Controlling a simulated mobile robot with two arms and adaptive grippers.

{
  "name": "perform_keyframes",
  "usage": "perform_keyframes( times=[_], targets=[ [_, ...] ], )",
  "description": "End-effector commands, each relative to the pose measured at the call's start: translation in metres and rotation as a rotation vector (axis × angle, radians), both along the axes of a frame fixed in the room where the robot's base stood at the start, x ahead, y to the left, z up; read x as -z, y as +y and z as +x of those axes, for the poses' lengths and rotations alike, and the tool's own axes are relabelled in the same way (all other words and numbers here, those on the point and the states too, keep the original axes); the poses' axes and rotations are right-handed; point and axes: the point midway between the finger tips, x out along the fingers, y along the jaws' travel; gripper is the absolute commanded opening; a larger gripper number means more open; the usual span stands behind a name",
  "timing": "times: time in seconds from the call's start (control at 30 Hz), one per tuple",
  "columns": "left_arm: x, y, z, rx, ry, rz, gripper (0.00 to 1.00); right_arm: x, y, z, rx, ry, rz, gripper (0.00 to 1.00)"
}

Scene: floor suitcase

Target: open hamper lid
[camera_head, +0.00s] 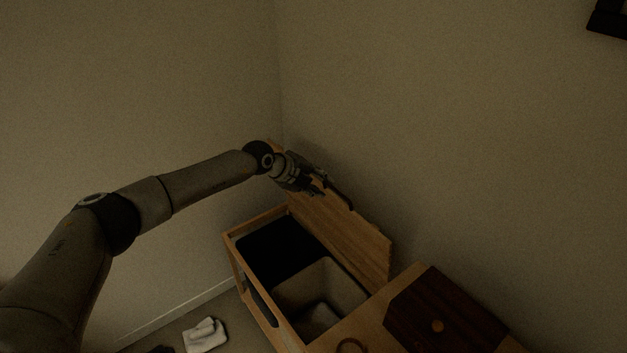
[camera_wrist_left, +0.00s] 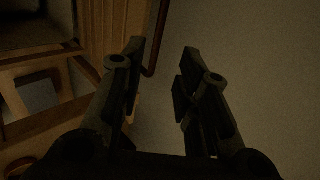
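The wooden hamper (camera_head: 234,247) stands in the corner with its top open, showing a dark compartment and a lighter lined one. Its wooden lid (camera_head: 350,238) is raised and stands steeply at the back, near the wall. My left gripper (camera_head: 318,188) is at the upper edge of the lid in the head view. In the left wrist view, the left gripper (camera_wrist_left: 160,75) has its fingers apart with nothing between them; the lid (camera_wrist_left: 104,30) is to their left. I cannot tell whether a finger touches the lid. My right gripper is not in view.
A dark wooden box (camera_head: 440,312) with a round knob sits on a wooden surface right of the hamper. A ring-shaped thing (camera_head: 352,345) lies near the bottom edge. A white cloth (camera_head: 205,335) lies on the floor at left. Walls close in behind the hamper.

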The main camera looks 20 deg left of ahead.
Motion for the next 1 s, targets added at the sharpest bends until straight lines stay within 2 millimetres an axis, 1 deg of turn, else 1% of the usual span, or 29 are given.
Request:
perform_keyframes(
  times=[0.1,0.23,0.73,0.8,0.87,0.97,1.0],
  targets=[
    [-0.009,0.006,-0.007,0.001,-0.001,0.001,0.3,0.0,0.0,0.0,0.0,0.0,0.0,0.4],
    [-0.013,0.009,-0.011,0.001,0.0,0.001,0.3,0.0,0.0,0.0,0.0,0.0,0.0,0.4],
    [-0.015,0.009,-0.012,0.0,0.0,0.0,0.3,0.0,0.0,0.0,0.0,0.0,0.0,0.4],
    [-0.01,0.006,-0.013,0.001,0.004,-0.014,0.3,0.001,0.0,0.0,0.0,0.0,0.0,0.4],
    [-0.002,-0.001,-0.015,0.002,0.012,-0.05,0.3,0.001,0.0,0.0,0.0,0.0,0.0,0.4],
    [0.024,-0.021,-0.023,-0.005,0.037,-0.161,0.3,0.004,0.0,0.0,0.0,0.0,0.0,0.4],
    [0.037,-0.031,-0.027,-0.016,0.048,-0.224,0.3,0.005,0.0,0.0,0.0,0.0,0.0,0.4]
  ],
)
